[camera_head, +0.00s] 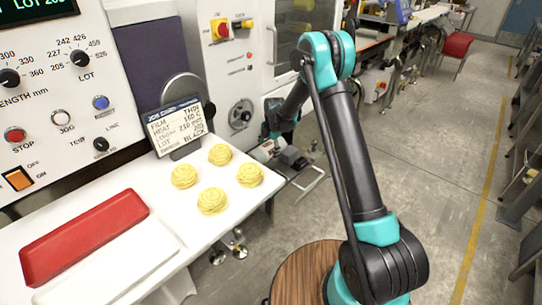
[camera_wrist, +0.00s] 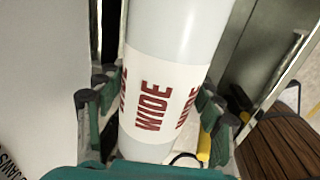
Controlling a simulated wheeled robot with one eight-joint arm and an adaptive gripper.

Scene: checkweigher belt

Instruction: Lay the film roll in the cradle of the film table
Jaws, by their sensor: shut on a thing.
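The film roll (camera_wrist: 178,35) is a pale, smooth cylinder with a white band printed WIDE in red. In the wrist view it runs from the top edge down between the fingers of my gripper (camera_wrist: 155,103). My gripper is shut on it, with teal and dark fingers on both sides. In the head view my arm reaches down beside the machine's front, and the roll cannot be made out there. I cannot make out the film table or its cradle for certain in either view.
A white counter (camera_head: 215,225) holds several yellow pasta nests (camera_head: 212,201), a red tray (camera_head: 84,237) and a sign card (camera_head: 177,127). The control panel (camera_head: 50,90) stands behind it. A wooden round top (camera_head: 300,272) is near my arm's base. The floor at right (camera_head: 420,150) is open.

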